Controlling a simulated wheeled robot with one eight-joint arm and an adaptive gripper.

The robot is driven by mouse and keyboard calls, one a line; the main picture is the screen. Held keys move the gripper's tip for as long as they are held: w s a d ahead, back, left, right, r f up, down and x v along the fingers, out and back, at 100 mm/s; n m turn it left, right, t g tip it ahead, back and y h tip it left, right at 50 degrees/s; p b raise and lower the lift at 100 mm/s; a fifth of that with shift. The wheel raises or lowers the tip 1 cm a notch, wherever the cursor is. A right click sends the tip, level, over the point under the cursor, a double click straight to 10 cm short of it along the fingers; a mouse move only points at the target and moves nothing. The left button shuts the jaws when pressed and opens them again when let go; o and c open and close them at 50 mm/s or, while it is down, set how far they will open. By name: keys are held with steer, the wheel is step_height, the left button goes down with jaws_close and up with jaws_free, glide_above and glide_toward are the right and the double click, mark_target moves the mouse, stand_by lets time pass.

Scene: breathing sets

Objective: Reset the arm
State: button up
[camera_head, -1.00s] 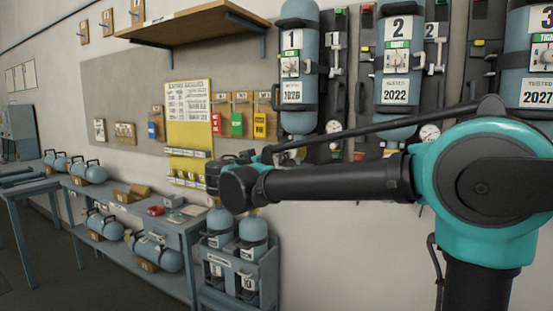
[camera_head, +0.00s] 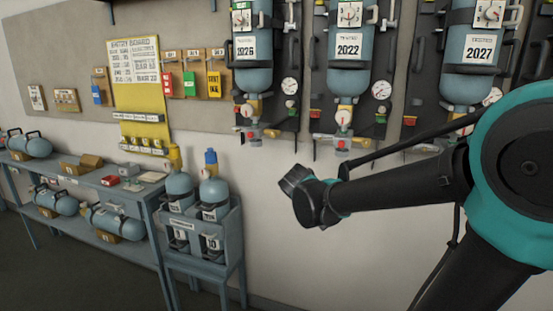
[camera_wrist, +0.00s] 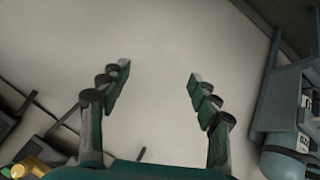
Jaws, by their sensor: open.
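My gripper (camera_wrist: 157,80) shows in the wrist view with its two green and dark fingers spread apart and nothing between them. Bare pale wall fills the view beyond the fingertips. In the head view my arm reaches in from the right with its black forearm pointing left, and its dark wrist end is in front of the wall, below the hanging breathing sets and right of the rack of cylinders. The fingers are hard to make out in the head view.
Several breathing sets with cylinders (camera_head: 348,72) hang above my arm. A blue-grey rack of upright cylinders (camera_head: 208,250) stands left of it. A bench (camera_head: 110,183) with cylinders runs along the left wall. A yellow board (camera_head: 140,90) hangs above. The wall right of the rack is clear.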

steer(key=s+d+f+g+y, duration=0.1)
steer(key=s+f+y, duration=0.1)
steer(key=s+f, duration=0.5)
steer(key=s+d+f+g+y, duration=0.1)
steer(key=s+d+f+y, duration=0.1)
steer(key=s+f, duration=0.6)
steer(key=shift+s+d+f+g+y, duration=0.15)
steer(key=shift+s+d+g+y, duration=0.15)
steer(key=shift+s+y, duration=0.5)
steer(key=shift+s, duration=0.1)
stand_by(0.4)
